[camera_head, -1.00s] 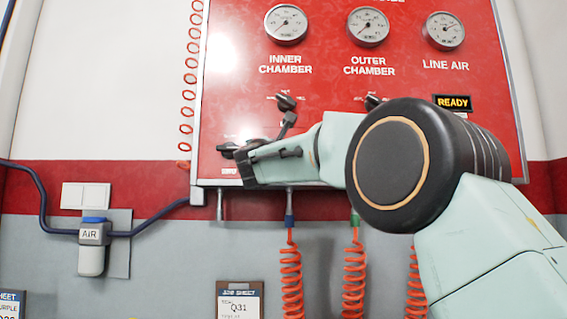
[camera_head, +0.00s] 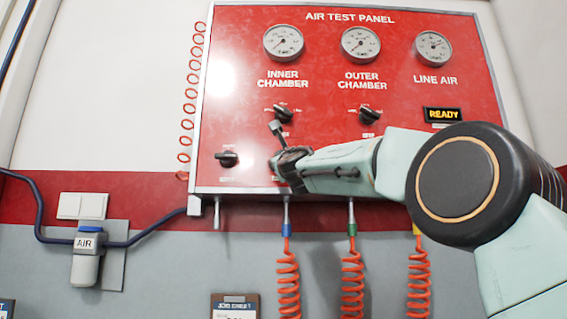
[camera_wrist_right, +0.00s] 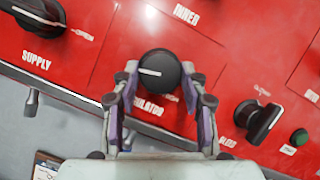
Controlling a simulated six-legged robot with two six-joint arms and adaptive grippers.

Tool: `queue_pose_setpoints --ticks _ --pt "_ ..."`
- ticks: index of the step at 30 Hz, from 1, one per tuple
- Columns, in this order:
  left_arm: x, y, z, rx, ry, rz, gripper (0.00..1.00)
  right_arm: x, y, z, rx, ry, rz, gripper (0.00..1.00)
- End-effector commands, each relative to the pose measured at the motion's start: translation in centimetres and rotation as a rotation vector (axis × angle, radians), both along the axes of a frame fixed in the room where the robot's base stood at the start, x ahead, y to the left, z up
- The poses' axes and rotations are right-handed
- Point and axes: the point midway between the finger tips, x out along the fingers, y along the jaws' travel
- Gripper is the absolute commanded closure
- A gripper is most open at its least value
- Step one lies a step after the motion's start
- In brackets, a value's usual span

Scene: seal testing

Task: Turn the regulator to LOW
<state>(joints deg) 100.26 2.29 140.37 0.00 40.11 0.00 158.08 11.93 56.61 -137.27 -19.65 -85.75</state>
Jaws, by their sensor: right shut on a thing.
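The regulator is a round black knob (camera_wrist_right: 160,75) with a white pointer line on the red panel. In the right wrist view the line points left and slightly up, and part of the REGULATOR label shows below it. My right gripper (camera_wrist_right: 159,72) has its fingertips on either side of this knob and is shut on it. In the head view my right gripper (camera_head: 284,166) is at the panel's lower edge and hides the regulator. I cannot read a LOW mark. My left gripper is not in view.
The black SUPPLY knob (camera_wrist_right: 32,14) sits left of the regulator; a black knob (camera_wrist_right: 259,121) and green button (camera_wrist_right: 300,138) sit right. Above are the inner selector (camera_head: 283,113), outer selector (camera_head: 369,114) and several gauges. Orange coiled hoses (camera_head: 288,275) hang below.

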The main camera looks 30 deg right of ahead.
Motion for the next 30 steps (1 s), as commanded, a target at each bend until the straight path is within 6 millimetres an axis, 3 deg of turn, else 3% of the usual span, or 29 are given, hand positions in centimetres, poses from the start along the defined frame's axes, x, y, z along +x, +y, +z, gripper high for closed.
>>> queue_pose_setpoints --ticks 15,30 --pt "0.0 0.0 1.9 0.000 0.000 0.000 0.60 -0.4 -0.4 0.9 -0.354 0.209 -0.007 0.88" --pt "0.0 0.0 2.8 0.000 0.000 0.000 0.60 -0.4 -0.5 0.8 -0.478 0.285 -0.009 0.88"
